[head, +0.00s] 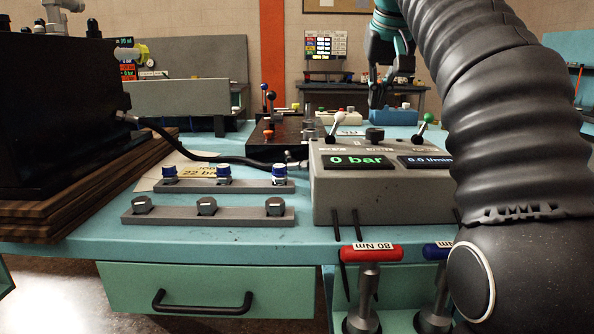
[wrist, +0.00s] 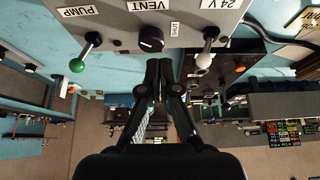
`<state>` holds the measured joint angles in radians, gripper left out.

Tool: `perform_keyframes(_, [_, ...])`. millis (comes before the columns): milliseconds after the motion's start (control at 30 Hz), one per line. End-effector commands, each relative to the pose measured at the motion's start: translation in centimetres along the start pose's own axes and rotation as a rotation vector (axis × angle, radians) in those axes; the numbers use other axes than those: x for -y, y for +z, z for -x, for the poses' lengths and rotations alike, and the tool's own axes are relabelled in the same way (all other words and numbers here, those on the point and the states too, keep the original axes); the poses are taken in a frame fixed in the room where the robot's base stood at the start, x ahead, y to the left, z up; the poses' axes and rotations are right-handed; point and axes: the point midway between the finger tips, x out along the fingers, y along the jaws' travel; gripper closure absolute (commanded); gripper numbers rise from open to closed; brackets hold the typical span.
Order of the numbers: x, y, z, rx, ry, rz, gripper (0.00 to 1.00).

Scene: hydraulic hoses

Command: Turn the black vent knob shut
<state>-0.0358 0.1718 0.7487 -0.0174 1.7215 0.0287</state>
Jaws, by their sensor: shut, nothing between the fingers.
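The black vent knob (head: 374,135) stands on top of the grey control box (head: 335,205), between two levers. In the wrist view the knob (wrist: 151,39) sits under the VENT label, with a small pale mark on its face and a small white label to its right. My gripper (head: 377,104) points down behind and above the knob in the head view, apart from it. In the wrist view my gripper's fingers (wrist: 167,62) are shut and empty, their tips just below the knob in the picture.
A white-tipped lever (wrist: 209,34) and a green-tipped lever (wrist: 77,65) flank the knob. The box display (head: 357,161) reads 0 bar. A black hose (head: 215,156) runs to the box's left side. Red (head: 371,253) and blue-handled tools stand in front.

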Motion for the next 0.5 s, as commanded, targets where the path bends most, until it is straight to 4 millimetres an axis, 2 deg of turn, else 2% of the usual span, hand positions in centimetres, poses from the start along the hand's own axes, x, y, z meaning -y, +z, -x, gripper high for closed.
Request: perform_keyframes(500, [0.0,2.6,-4.7,0.0,0.0,0.0,1.0])
